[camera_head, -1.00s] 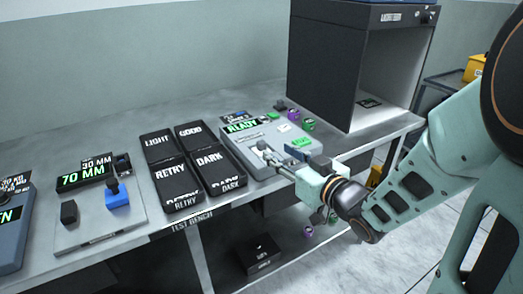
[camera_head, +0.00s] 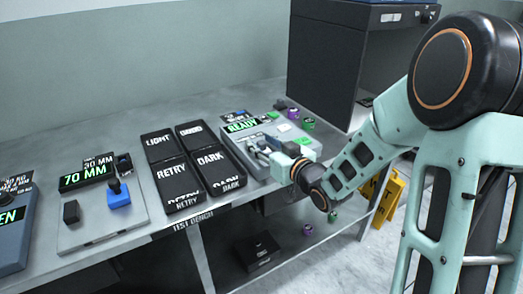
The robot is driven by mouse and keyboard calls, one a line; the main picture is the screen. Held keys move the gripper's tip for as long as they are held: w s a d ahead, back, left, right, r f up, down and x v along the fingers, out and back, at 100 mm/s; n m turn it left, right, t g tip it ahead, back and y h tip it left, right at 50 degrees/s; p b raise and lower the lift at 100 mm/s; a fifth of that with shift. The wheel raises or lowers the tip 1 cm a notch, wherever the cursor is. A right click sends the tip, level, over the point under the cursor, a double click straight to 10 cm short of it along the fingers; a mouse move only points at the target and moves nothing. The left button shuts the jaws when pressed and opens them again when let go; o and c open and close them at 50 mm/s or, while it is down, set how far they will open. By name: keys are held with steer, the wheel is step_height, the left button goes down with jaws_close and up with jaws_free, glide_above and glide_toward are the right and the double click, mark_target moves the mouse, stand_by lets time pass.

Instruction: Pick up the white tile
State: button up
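A small white tile (camera_head: 284,127) lies on top of the grey device with the green READY display (camera_head: 241,126), toward its back right. My gripper (camera_head: 257,147) is low over the front part of this device, to the left of and in front of the white tile, and apart from it. Its fingers are small and partly merge with the grey surface, so I cannot tell how far apart they are. A green patch (camera_head: 303,141) shows at the device's right side, just behind my wrist.
Black bins labelled LIGHT, RETRY and DARK (camera_head: 171,174) stand left of the device. A dark cabinet (camera_head: 324,65) stands behind right. Small purple and green containers (camera_head: 308,123) are beside it. A 70 MM gauge (camera_head: 86,177) is at left.

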steer(key=shift+w+a, duration=0.1)
steer(key=shift+w, duration=0.05)
jaws_close()
steer(key=shift+r, duration=0.15)
stand_by(0.4)
